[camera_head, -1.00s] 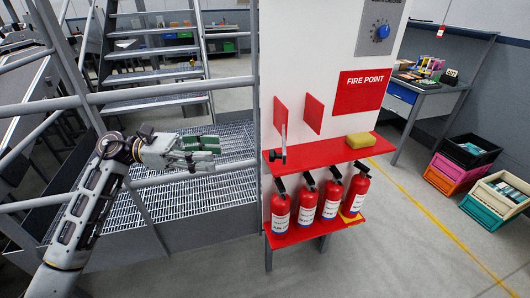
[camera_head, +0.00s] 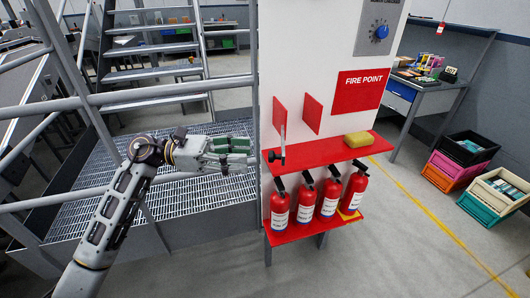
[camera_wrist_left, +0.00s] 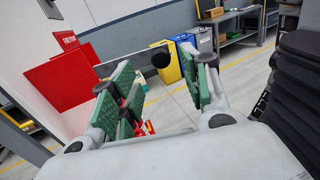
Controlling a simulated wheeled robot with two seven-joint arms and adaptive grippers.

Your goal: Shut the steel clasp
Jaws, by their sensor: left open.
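The steel clasp (camera_head: 283,143) shows at the edge of the white fire-point panel as a thin steel bar with a black knob, just above the red shelf. My right gripper is out of view.
The red shelf (camera_head: 322,151) holds a yellow sponge-like block (camera_head: 358,139). Below it, several fire extinguishers (camera_head: 304,200) stand on a lower red shelf. Two red plates (camera_head: 313,113) stick out above. A grey railing (camera_head: 170,93) runs behind my left arm.

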